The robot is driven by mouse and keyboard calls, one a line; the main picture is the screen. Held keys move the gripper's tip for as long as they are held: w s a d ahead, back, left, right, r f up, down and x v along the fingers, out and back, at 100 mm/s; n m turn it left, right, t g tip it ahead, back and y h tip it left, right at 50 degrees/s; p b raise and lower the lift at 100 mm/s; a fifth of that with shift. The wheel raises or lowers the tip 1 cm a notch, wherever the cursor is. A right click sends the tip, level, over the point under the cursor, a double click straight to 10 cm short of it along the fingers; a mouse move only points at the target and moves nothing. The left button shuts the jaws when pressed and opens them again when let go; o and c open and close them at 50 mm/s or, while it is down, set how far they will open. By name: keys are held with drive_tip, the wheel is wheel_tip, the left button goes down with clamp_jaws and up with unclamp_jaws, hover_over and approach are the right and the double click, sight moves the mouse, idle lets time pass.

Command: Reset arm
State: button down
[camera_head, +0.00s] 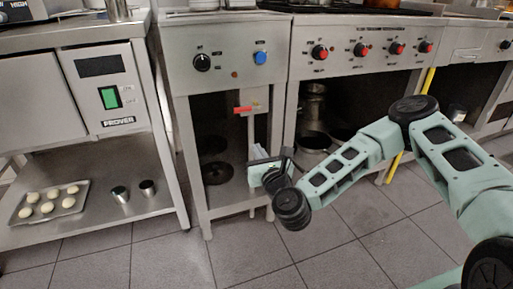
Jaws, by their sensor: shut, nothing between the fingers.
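My arm (345,167) is pale green with black joints. It enters from the right edge, rises to a black elbow, then slopes down and left. My gripper (257,152) is at its end, in the middle of the picture, in front of the open lower bay of the steel cooker. Its fingers look shut and empty, pointing up and away from me. They are small in view and partly hidden behind the wrist. I cannot tell how far the gripper is from the cooker's front.
A steel cooker unit (225,68) with knobs and a range (345,48) with red knobs stand behind the arm. At left, a low shelf (85,205) bears a tray of dough balls (24,213) and two metal cups (121,194). The tiled floor (165,262) in front is clear.

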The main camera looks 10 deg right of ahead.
drive_tip(key=s+a+f+n+g+y, duration=0.1)
drive_tip(key=s+a+n+g+y, duration=0.5)
drive_tip(key=n, duration=0.5)
drive_tip(key=s+a+f+n+g+y, duration=0.1)
drive_tip(key=s+a+n+g+y, duration=0.25)
drive_tip(key=a+n, duration=0.55)
drive_tip(key=s+d+r+n+g+h, duration=0.3)
drive_tip(key=s+d+n+h, duration=0.1)
drive_tip(key=s+n, duration=0.4)
drive_tip(key=s+d+r+n+g+h, duration=0.3)
drive_tip(key=s+d+r+n, duration=0.15)
drive_tip(key=s+n, duration=0.3)
drive_tip(key=s+d+r+n+g+h, duration=0.3)
drive_tip(key=s+d+n+h, duration=0.15)
drive_tip(key=s+n, duration=0.4)
wheel_tip(320, 180, up, 36)
drive_tip(key=y+p, duration=0.1)
drive_tip(key=p, duration=3.5)
drive_tip(key=shift+s+d+m, duration=0.25)
drive_tip(key=shift+s+m, duration=0.1)
drive_tip(key=shift+m, duration=0.05)
drive_tip(key=shift+f, duration=0.1)
